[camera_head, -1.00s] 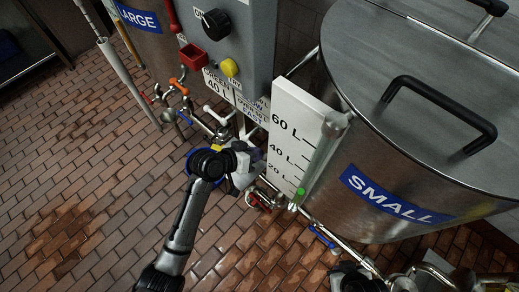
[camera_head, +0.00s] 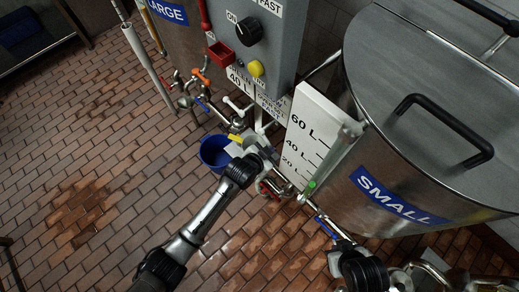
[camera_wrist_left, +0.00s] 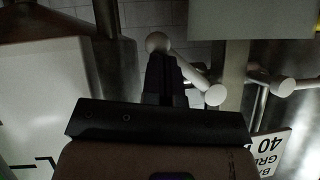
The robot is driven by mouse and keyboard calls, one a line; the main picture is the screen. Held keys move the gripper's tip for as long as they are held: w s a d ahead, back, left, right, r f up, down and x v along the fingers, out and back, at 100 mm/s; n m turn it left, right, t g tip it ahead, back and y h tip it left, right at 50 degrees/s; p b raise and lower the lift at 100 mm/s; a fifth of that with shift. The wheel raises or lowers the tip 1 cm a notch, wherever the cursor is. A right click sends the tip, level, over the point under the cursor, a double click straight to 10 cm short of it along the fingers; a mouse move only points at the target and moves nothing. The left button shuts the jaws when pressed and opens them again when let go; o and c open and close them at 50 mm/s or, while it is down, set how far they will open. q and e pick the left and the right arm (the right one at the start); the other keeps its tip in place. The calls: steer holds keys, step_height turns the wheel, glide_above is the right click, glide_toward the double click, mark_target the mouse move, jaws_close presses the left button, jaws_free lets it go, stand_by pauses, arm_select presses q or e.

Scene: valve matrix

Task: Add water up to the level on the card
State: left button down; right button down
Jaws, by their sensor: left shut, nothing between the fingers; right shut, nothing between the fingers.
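The card (camera_head: 236,78) below the control box reads "40 L" with smaller words, partly hidden. The white level board (camera_head: 300,135) marked 20, 40 and 60 L stands beside the SMALL tank (camera_head: 400,150). A green marker (camera_head: 311,184) sits low on its sight tube. My left gripper (camera_head: 238,146) is shut and empty among the pipes below the box. In the left wrist view its shut fingers (camera_wrist_left: 165,75) are close to a white valve handle (camera_wrist_left: 190,72); contact is unclear. My right gripper (camera_head: 340,243) is shut and empty near the blue-handled pipe.
The control box (camera_head: 275,40) has a black knob (camera_head: 249,30), a yellow button (camera_head: 256,68) and a red part (camera_head: 221,55). A blue bucket (camera_head: 213,152) stands left of my left gripper. Orange (camera_head: 201,76) and red (camera_head: 268,190) valve handles are nearby. The brick floor at left is open.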

arm_select(q)
steer(key=shift+f, duration=0.1)
arm_select(e)
steer(key=shift+w+a, duration=0.2)
steer(key=shift+a, duration=0.1)
steer(key=shift+d, duration=0.15)
stand_by(2.0)
stand_by(0.9)
stand_by(0.7)
stand_by(0.4)
